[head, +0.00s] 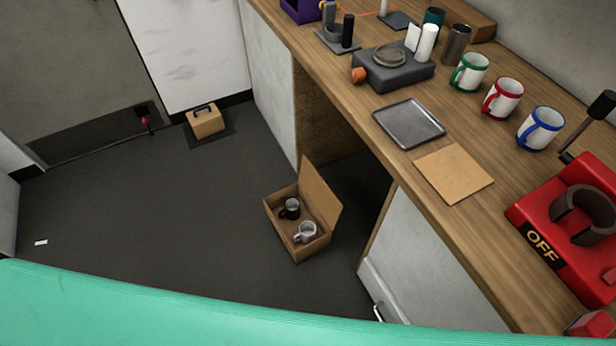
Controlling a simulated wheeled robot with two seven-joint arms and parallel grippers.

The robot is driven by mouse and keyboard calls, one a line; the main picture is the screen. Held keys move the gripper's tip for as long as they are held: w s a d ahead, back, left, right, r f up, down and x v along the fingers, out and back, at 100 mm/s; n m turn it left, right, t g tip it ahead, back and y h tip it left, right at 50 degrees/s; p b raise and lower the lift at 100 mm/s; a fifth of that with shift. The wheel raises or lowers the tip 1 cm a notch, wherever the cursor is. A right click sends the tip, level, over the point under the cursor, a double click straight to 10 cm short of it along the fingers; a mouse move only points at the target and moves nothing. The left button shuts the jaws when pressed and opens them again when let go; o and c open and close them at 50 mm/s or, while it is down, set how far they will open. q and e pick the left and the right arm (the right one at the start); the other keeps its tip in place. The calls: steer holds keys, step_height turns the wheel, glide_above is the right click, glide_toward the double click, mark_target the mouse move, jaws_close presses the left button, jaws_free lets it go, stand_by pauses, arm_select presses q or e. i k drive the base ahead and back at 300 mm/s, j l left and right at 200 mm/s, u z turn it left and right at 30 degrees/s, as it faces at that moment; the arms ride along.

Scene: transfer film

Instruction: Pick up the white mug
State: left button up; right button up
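A plain white mug (306,232) sits in the open cardboard box (272,222) on the dark floor, near the box's front end. A dark mug (290,208) is behind it in the same box. The raised flap stands on the box's right side. Three white mugs with coloured trim stand on the wooden counter: one green (470,72), one red (503,97) and one blue (541,128). Neither of my grippers is in view.
The counter (480,222) holds a metal tray (409,123), a tan square board (453,173), a grey device (392,68) and a red press (570,225) marked OFF. A small carton (205,122) lies by the back wall. The floor left of the open box is mostly clear.

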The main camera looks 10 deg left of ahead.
mark_target(307, 230)
steer(key=i+j+z, duration=0.1)
steer(key=j, duration=0.35)
steer(key=i+j+z, duration=0.15)
steer(key=i+j, duration=0.15)
steer(key=j, duration=0.15)
steer(key=i+j+z, duration=0.1)
steer(key=j, duration=0.4)
steer(key=i+j+z, duration=0.15)
steer(key=j, duration=0.35)
steer(key=i+j+z, duration=0.1)
steer(key=j, duration=0.4)
steer(key=i+j+z, duration=0.1)
steer(key=j, duration=0.4)
steer(key=i+j+z, duration=0.15)
steer(key=j, duration=0.4)
steer(key=k+l+z, duration=0.25)
steer(key=k, duration=0.2)
steer(key=k+l+z, duration=0.25)
steer(key=k, duration=0.2)
